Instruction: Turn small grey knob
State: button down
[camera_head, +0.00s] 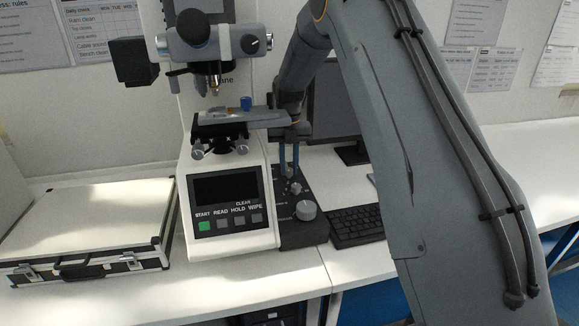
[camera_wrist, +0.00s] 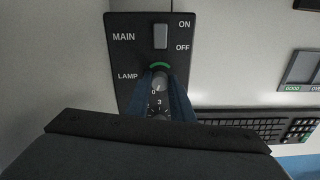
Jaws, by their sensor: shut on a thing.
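The small grey knob (camera_wrist: 160,83) sits on the black control panel (camera_wrist: 125,60) beside the LAMP label, with a green arc above it in the wrist view. My gripper (camera_wrist: 163,90) has its two blue fingers on either side of the knob and is shut on it. In the head view my gripper (camera_head: 289,165) points down at the panel beside the white hardness tester (camera_head: 230,165). The fingers and wrist hide part of the knob and the lower panel.
A MAIN switch (camera_wrist: 160,36) is above the knob. A larger grey knob (camera_head: 306,210) is nearer the panel's front. A keyboard (camera_head: 357,226) lies to the right, a monitor (camera_head: 335,105) behind it, and a silver case (camera_head: 85,228) at left.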

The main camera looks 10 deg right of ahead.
aim_at(289, 169)
jog(key=c, duration=1.6)
grip_release()
jog(key=shift+o, duration=0.2)
jog(key=shift+r, duration=0.15)
jog(key=shift+r+b, duration=0.9)
jog(key=shift+r, duration=2.9)
